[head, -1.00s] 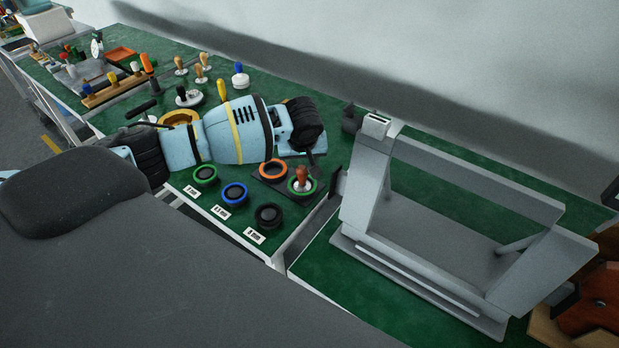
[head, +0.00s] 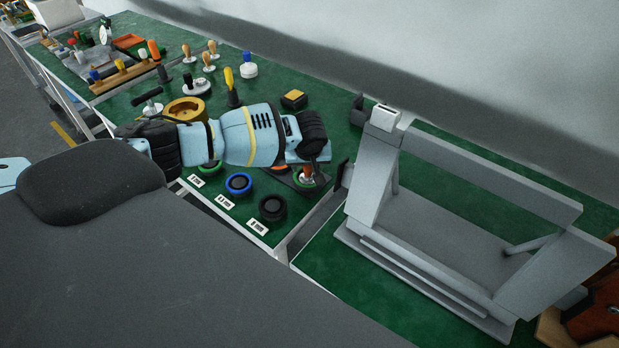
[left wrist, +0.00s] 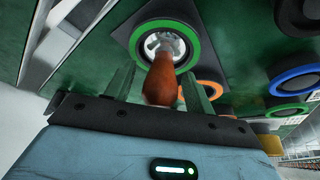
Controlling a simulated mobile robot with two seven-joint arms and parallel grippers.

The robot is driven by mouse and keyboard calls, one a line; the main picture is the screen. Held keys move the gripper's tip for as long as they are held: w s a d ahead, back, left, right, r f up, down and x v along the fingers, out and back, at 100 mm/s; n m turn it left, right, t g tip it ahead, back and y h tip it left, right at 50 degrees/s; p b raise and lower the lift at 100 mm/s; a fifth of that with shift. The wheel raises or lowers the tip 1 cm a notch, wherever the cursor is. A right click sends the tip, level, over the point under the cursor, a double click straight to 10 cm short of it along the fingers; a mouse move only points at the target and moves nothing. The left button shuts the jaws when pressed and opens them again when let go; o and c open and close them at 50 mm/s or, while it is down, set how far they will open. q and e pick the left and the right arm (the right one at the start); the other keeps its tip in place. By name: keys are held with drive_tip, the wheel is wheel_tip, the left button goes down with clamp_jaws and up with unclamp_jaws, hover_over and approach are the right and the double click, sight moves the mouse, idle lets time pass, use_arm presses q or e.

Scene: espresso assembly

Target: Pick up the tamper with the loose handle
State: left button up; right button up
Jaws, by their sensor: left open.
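A tamper with a reddish-brown handle (head: 307,171) stands in a green ring (head: 318,183) on a dark mat beside an orange ring. In the left wrist view its handle (left wrist: 163,80) points at the camera, with the metal part inside the green ring (left wrist: 193,50). My left gripper (left wrist: 160,82) is open, its two fingers on either side of the handle; I cannot tell whether they touch it. In the head view my left wrist hides part of the mat and rings. My right gripper is not in view.
Blue (head: 238,183) and black (head: 272,207) rings lie near the bench's front edge by size labels. A grey metal frame (head: 480,180) stands to the right. Several other tampers and tools, including a yellow-handled one (head: 230,80), stand behind my left arm.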

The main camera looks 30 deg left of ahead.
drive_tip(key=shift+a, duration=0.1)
use_arm(q)
drive_tip(key=c, duration=1.1)
clamp_jaws()
drive_tip(key=shift+r, duration=0.1)
drive_tip(key=shift+w+r, duration=0.1)
drive_tip(key=shift+r, duration=0.45)
wheel_tip(320, 180, up, 3)
drive_tip(key=shift+f, duration=0.2)
drive_tip(key=s+a, duration=0.1)
drive_tip(key=s, duration=0.4)
drive_tip(key=s+a+p, duration=0.1)
drive_tip(key=s, duration=0.4)
drive_tip(key=s+r+p, duration=0.1)
drive_tip(key=s, duration=0.5)
drive_tip(key=shift+a, duration=0.4)
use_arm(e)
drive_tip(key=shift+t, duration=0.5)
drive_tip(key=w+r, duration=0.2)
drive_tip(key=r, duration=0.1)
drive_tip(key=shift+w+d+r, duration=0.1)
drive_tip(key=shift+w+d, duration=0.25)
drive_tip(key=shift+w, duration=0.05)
